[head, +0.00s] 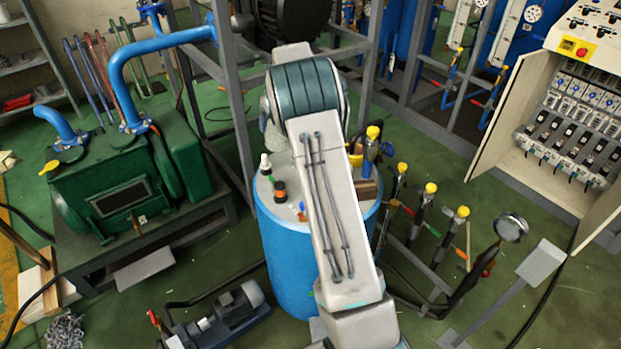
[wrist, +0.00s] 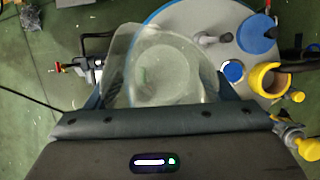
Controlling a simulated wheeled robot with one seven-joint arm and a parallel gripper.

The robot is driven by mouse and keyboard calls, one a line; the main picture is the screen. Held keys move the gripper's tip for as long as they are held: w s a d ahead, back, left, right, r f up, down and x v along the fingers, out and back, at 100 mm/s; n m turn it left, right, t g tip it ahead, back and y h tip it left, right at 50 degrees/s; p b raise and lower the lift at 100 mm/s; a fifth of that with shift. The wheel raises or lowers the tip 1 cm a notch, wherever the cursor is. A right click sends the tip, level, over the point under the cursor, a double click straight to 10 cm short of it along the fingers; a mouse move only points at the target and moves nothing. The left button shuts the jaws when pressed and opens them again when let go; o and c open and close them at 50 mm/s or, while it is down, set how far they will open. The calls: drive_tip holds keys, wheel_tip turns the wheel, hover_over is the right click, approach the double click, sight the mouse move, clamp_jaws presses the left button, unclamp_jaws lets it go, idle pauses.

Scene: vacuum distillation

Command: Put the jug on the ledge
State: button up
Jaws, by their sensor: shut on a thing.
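A clear, see-through jug (wrist: 165,70) fills the middle of the wrist view, seen from above. My gripper (wrist: 158,92) is shut on it, with a dark finger at each side. In the head view my arm covers the gripper, and only a pale, translucent edge of what looks like the jug (head: 272,138) shows left of the arm. In the wrist view the jug overlaps the left edge of a round grey top. That top belongs to the blue drum (head: 285,262). I cannot tell which surface is the ledge.
Yellow-capped valves (head: 430,188) stand to the right. Frame posts (head: 235,90) rise behind.

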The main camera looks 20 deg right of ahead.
wheel_tip(320, 180, down, 2)
drive_tip(key=shift+w+f+b, duration=0.1)
drive_tip(key=shift+b, duration=0.75)
drive_tip(key=f+b, duration=0.4)
drive_tip(key=shift+w+d+f, duration=0.2)
drive_tip(key=shift+d+f, duration=0.05)
wheel_tip(320, 180, down, 10)
drive_tip(key=shift+p, duration=0.55)
drive_tip(key=o, duration=1.1)
drive_tip(key=shift+f, duration=0.15)
drive_tip(key=shift+c, duration=0.2)
